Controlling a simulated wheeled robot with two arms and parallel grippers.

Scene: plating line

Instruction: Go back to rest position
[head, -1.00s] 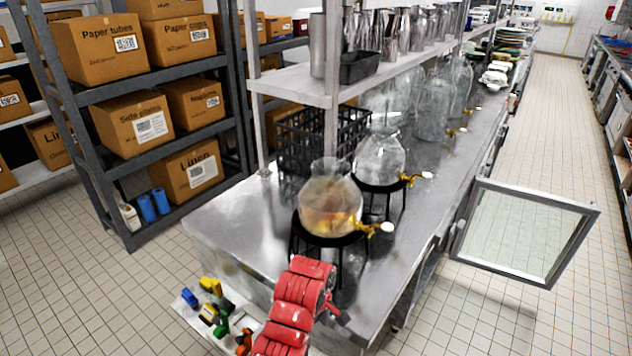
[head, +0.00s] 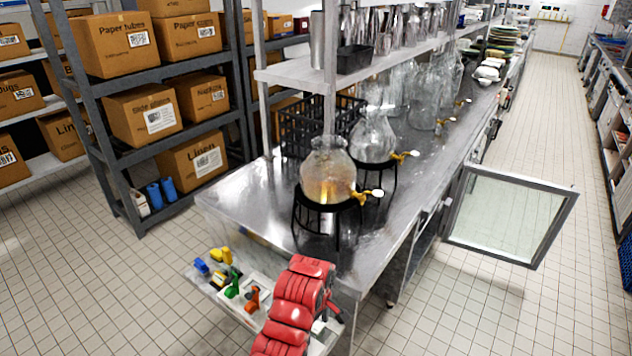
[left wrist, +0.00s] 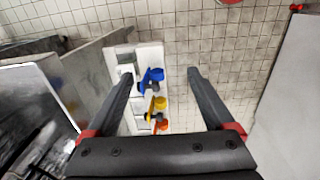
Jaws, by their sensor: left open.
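My left gripper (left wrist: 160,76) is open in the left wrist view, with its two dark fingers spread apart and nothing between the tips. Beyond the fingers, a light tray (left wrist: 150,57) holds blue, yellow and orange items. In the head view, my red left arm comes in at the bottom middle, in front of the steel counter's near end. The gripper's fingers are mostly hidden there by the arm. My right gripper is in neither view.
Glass dispenser (head: 326,178), amber-tinted with a brass tap, stands on a black stand on the steel counter (head: 250,205). A black crate (head: 300,135) is behind it. An open glass door (head: 510,215) juts into the right aisle. Box shelves (head: 135,155) are left. Floor left is clear.

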